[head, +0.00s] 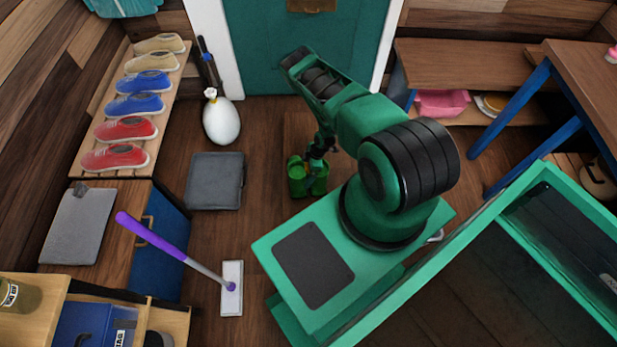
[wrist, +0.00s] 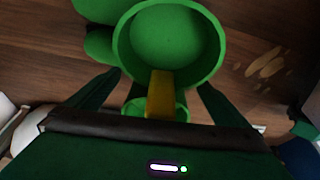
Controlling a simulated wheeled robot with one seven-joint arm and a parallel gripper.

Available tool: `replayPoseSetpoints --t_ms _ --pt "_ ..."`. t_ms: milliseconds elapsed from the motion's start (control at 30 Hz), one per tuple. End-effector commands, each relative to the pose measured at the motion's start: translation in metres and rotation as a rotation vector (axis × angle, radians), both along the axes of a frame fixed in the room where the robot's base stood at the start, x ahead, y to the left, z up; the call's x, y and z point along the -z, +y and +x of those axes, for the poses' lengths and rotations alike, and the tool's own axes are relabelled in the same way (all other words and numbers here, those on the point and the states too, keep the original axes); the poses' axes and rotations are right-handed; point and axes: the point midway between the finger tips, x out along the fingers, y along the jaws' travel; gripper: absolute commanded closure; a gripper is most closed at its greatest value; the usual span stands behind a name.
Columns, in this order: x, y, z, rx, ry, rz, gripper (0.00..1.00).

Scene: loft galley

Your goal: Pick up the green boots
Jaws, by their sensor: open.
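The green boots (head: 308,182) stand on the wooden floor in front of the teal door, under my arm. My gripper (head: 317,160) is just above them and hides part of their tops. In the wrist view, a round green boot opening (wrist: 168,45) fills the upper middle, with other green boot parts at upper left. A yellow strip (wrist: 160,95) and a smaller green rim show between my gripper's fingers (wrist: 160,82). The fingers are apart on either side. I cannot tell whether they touch the boots.
A shoe rack (head: 110,130) with several shoes stands at left. A wooden bench (head: 465,65) is at right.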

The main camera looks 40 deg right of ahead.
Motion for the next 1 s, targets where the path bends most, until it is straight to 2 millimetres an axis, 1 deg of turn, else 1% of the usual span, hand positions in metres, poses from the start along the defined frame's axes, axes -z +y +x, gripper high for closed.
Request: replayPoseSetpoints --t_ms 133,167,200,267,300,367,400,467,500,767,1000 --pt "0.0 0.0 0.0 0.0 0.0 0.0 0.0" --pt "0.0 0.0 0.0 0.0 0.0 0.0 0.07" --pt "0.0 0.0 0.0 0.0 0.0 0.0 0.17" --pt "0.0 0.0 0.0 0.0 0.0 0.0 0.31" --pt "0.0 0.0 0.0 0.0 0.0 0.0 0.41" --pt "0.0 0.0 0.0 0.0 0.0 0.0 0.55" --pt "0.0 0.0 0.0 0.0 0.001 0.0 0.65" --pt "0.0 0.0 0.0 0.0 0.001 0.0 0.79" --pt "-0.001 0.0 0.0 0.0 0.0 0.001 0.83" --pt "-0.002 0.0 0.001 -0.001 -0.001 0.001 0.83" --pt "-0.019 0.0 0.001 0.0 0.0 0.001 0.83"
